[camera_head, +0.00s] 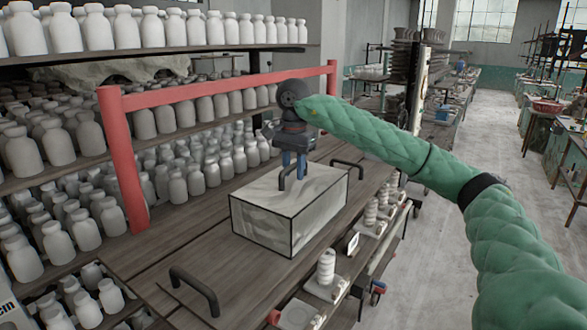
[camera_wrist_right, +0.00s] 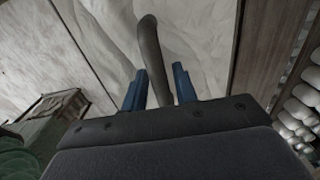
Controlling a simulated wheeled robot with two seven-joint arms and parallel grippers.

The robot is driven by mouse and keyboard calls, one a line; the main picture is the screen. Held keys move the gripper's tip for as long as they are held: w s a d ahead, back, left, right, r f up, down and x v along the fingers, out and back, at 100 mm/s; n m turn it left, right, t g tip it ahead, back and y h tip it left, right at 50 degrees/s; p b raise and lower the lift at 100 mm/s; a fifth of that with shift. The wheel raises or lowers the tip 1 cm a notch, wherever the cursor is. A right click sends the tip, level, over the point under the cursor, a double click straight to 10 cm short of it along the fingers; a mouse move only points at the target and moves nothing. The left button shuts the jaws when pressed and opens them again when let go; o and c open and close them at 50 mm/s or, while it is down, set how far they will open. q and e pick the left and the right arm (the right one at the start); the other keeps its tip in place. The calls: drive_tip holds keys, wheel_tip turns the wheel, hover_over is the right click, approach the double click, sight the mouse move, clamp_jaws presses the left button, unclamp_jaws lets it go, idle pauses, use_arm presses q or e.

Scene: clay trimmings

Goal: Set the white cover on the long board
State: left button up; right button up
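The white cover (camera_head: 285,215) is a pale, streaked box with dark edges and a dark handle on top. It appears to rest on the long board (camera_head: 220,265), a brown plank with a black bar handle (camera_head: 195,288) near its front end and another (camera_head: 348,166) at its far end. My right gripper (camera_head: 294,172) points down at the cover's handle. In the right wrist view its blue fingers (camera_wrist_right: 160,85) are apart, with the cover's handle (camera_wrist_right: 152,50) between them and slight gaps showing. My left gripper is not in view.
A red frame (camera_head: 122,160) stands behind the board, before shelves full of white bottles (camera_head: 95,30). Small stacked white pieces (camera_head: 326,268) sit on a lower shelf along the right edge. The floor (camera_head: 470,150) on the right is open.

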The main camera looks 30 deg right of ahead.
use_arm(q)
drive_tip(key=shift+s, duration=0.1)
use_arm(e)
drive_tip(key=shift+o, duration=0.5)
drive_tip(key=shift+s, duration=0.1)
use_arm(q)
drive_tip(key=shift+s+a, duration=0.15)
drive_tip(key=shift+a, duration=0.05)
use_arm(e)
drive_tip(key=shift+r, duration=0.15)
